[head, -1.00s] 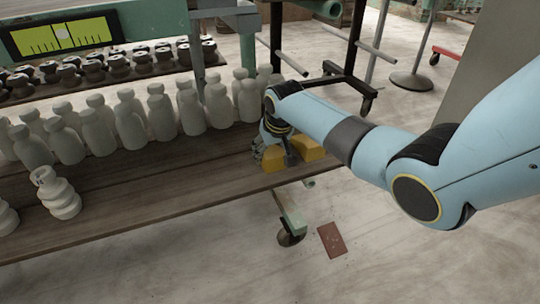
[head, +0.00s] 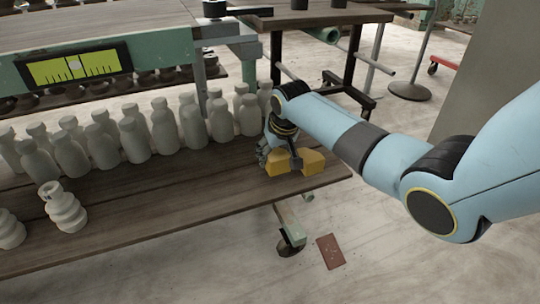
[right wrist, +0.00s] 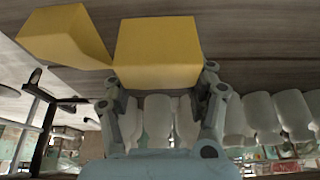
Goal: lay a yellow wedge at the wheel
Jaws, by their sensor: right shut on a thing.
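My right gripper (head: 283,160) is shut on a yellow wedge (head: 277,166) near the right end of the lower wooden shelf. In the right wrist view this wedge (right wrist: 157,50) sits between the fingertips. I cannot tell whether it touches the board. A second yellow wedge (head: 315,161) lies on the shelf close beside it, to the right; it also shows in the right wrist view (right wrist: 66,36). A caster wheel (head: 290,245) stands on the floor below the shelf, under a green leg. My left gripper is not in view.
Several white bottles (head: 163,125) stand in rows on the lower shelf (head: 175,200), left of my right gripper. A ribbed white piece (head: 64,208) stands at its front left. A red-brown plate (head: 330,251) lies on the floor beside the caster.

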